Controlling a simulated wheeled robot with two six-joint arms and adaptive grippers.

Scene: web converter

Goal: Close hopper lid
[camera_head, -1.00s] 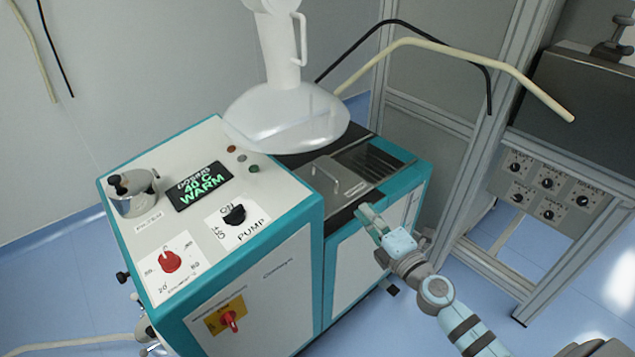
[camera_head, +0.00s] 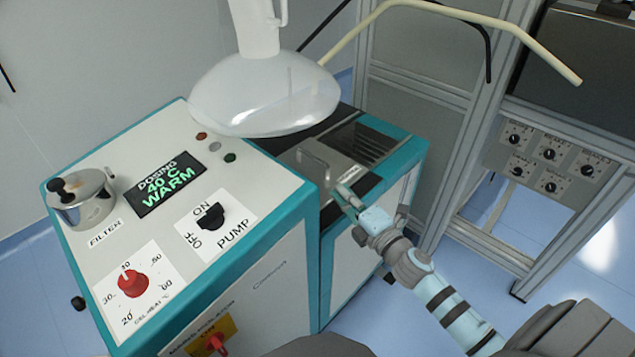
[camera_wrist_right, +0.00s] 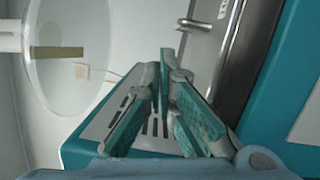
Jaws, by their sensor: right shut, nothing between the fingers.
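The hopper lid (camera_head: 340,165) is a flat grey metal plate on the dark top of the machine's right section. A raised bar handle (camera_head: 313,163) stands on it. Dark slots (camera_head: 362,142) show uncovered behind the plate. My right gripper (camera_head: 346,192) is shut and empty at the front edge of the lid, right of the handle. In the right wrist view its fingertips (camera_wrist_right: 166,66) meet close to the metal lid (camera_wrist_right: 205,50) and its handle (camera_wrist_right: 193,22); contact cannot be told. My left gripper is not in view.
A clear, rounded vessel (camera_head: 265,100) hangs over the machine left of the lid. The control panel (camera_head: 150,230) lies left. A pale rod (camera_head: 450,12) and an aluminium frame (camera_head: 470,100) stand behind and to the right. Blue floor (camera_head: 490,215) is free at right.

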